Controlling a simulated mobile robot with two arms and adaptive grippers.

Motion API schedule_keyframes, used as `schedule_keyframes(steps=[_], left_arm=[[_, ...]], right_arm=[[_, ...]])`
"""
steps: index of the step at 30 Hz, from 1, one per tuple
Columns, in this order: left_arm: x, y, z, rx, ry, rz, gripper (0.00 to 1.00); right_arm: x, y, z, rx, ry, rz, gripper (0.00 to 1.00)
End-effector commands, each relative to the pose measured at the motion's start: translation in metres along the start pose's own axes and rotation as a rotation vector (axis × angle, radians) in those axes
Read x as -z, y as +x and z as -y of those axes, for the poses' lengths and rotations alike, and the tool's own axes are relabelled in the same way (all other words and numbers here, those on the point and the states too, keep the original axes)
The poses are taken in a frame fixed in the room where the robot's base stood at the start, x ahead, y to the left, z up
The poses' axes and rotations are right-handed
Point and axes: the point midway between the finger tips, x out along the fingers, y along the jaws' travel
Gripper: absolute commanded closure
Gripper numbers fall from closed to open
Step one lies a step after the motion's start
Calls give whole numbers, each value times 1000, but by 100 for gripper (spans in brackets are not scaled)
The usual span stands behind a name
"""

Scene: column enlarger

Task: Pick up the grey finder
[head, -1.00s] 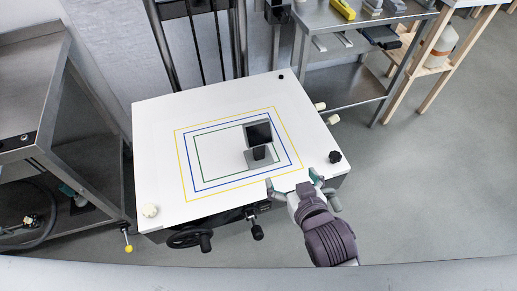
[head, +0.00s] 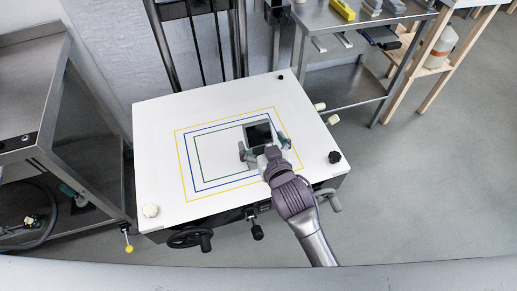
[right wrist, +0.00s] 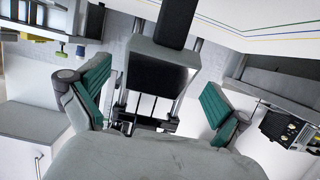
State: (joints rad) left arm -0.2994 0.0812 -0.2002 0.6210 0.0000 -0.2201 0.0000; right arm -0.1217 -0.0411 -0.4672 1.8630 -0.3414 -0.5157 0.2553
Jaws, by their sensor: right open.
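The grey finder (head: 257,133), with a dark square face, stands on the white baseboard (head: 160,130) inside the coloured frame lines, right of centre. My right gripper (head: 261,149) is at the finder, with its fingers open on either side of it. Its arm hides the finder's lower part in the head view. In the right wrist view the finder (right wrist: 160,65) lies between the two green-padded fingers of the right gripper (right wrist: 155,98), with visible gaps on both sides. My left gripper is not in view.
A black knob (head: 335,157) and a white knob (head: 150,211) sit at the board's front corners. The enlarger column (head: 205,45) rises behind the board. A steel table (head: 335,90) stands at the back right, a steel cart (head: 60,120) at the left.

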Motion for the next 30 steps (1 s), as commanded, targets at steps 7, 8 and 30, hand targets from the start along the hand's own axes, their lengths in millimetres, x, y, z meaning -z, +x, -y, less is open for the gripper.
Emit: schedule_keyframes(steps=[7,8,30], left_arm=[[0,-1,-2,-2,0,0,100],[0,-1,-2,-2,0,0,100],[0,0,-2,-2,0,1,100]], right_arm=[[0,27,0,1,-1,0,0],[0,28,0,1,-1,1,0],[-1,28,0,1,-1,1,91]])
